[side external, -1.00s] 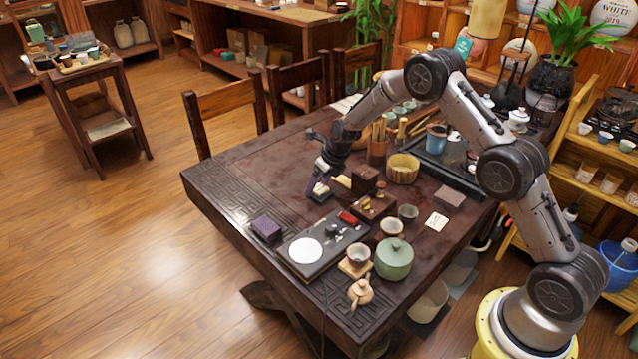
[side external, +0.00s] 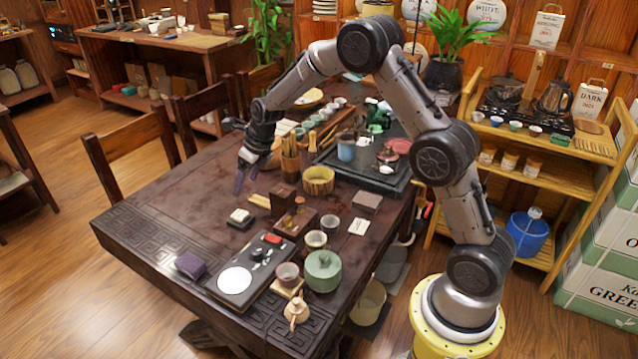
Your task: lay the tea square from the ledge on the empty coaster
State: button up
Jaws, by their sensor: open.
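A small pale square (side external: 240,215), which I take to be the tea square, lies on a dark square base that looks like the coaster (side external: 236,225), near the middle of the table. My gripper (side external: 246,178) is open and empty, above and behind the pale square, apart from it. Its purple fingers point down. A light wooden strip (side external: 259,200), possibly the ledge, lies to the right of the square beside a dark brown block (side external: 283,196). Nothing shows lying on the strip, but it is small in the picture.
A dark tray (side external: 262,262) with a white disc and a purple box (side external: 190,264) are at the front. Bamboo holders (side external: 318,180) stand behind. The table's left part is clear.

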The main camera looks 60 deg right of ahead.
jog(key=s+a+r+n, duration=0.3)
jog(key=s+r+n, duration=0.5)
jog(key=s+n, duration=0.1)
jog(key=s+a+r+n, duration=0.3)
jog(key=s+r+n, duration=0.6)
jog(key=s, duration=0.1)
jog(key=s+a+n+t, duration=0.1)
jog(key=s+n, duration=1.6)
jog(key=s, duration=0.2)
jog(key=shift+s+a+f, duration=0.15)
jog(key=shift+s+f, duration=0.05)
jog(key=shift+s, duration=0.2)
